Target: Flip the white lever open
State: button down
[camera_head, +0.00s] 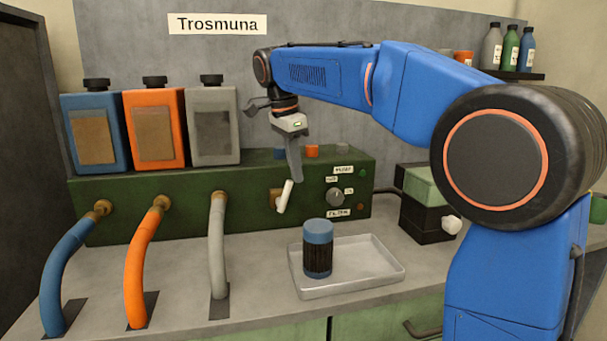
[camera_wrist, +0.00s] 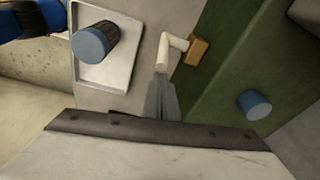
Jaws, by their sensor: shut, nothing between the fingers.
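The white lever (camera_head: 285,196) sticks out from a brass block (camera_head: 276,200) on the front of the green machine (camera_head: 240,200). In the head view it hangs down, tilted. In the wrist view the white lever (camera_wrist: 163,50) is bent, with one end at the brass block (camera_wrist: 196,51). My gripper (camera_head: 297,177) is shut and empty, pointing down right beside the lever's upper part. In the wrist view its fingertips (camera_wrist: 162,78) are at the lever's end. I cannot tell whether they touch it.
A grey tray (camera_head: 375,268) holds a blue-capped dark cylinder (camera_head: 318,250) below the lever. A knob (camera_head: 335,197) sits right of the lever. Blue, orange and grey hoses (camera_head: 218,245) run down on the left. Blue, orange and grey canisters (camera_head: 212,125) stand on the machine.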

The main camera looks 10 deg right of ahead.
aim_at(285, 189)
jog(key=shift+a+r, duration=0.2)
jog(key=shift+a, duration=0.65)
jog(key=shift+a+r, duration=0.15)
jog(key=shift+a, duration=0.9)
